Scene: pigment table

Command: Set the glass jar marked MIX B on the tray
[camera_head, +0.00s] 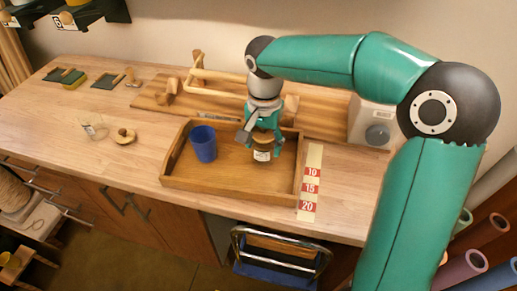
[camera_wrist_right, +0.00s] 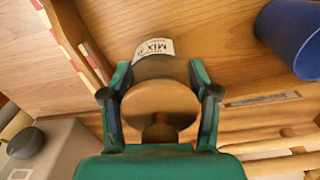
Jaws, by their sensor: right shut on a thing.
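The glass jar (camera_head: 262,156) has a white label and a round wooden lid. In the right wrist view the label on the jar (camera_wrist_right: 153,48) reads MIX, then a partly cut letter like B. My right gripper (camera_head: 260,142) is shut on the jar, one finger on each side, and it also shows in the wrist view (camera_wrist_right: 160,93). The jar is upright over the right part of the wooden tray (camera_head: 228,193). I cannot tell whether its base touches the tray floor. My left gripper is not in view.
A blue cup (camera_head: 203,144) stands in the tray's left part. A strip marked 10, 15, 20 (camera_head: 309,188) lies right of the tray. A grey-white device (camera_head: 371,122) stands back right. A clear glass (camera_head: 92,127) and a knobbed wooden lid (camera_head: 125,136) are left.

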